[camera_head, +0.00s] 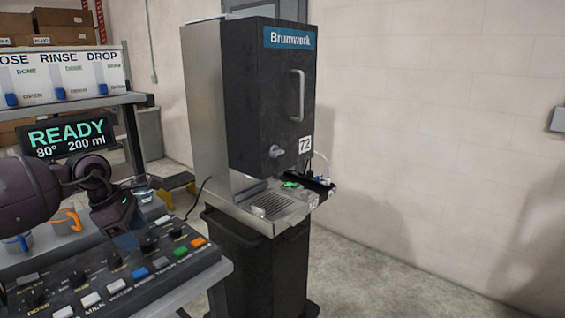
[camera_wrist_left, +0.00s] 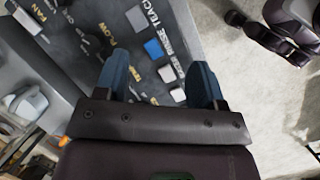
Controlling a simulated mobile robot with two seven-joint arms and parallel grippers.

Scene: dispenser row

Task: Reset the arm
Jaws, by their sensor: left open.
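My left arm comes in from the left in the head view. Its left gripper (camera_head: 126,240) hangs above the control panel (camera_head: 90,270), which carries knobs and several coloured buttons. In the left wrist view the left gripper (camera_wrist_left: 160,75) has its two blue fingers apart with nothing between them. The panel's white and blue buttons (camera_wrist_left: 153,48) show beyond and between the fingers. I cannot tell whether the fingertips touch the panel. My right gripper is not in view.
A dark Brunwerk dispenser (camera_head: 272,100) stands on a black stand (camera_head: 262,270) right of the panel. A READY display (camera_head: 68,138) and a white switch box (camera_head: 60,75) are at the left. Cups with blue and orange handles (camera_head: 68,222) sit behind my arm. Floor at the right is clear.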

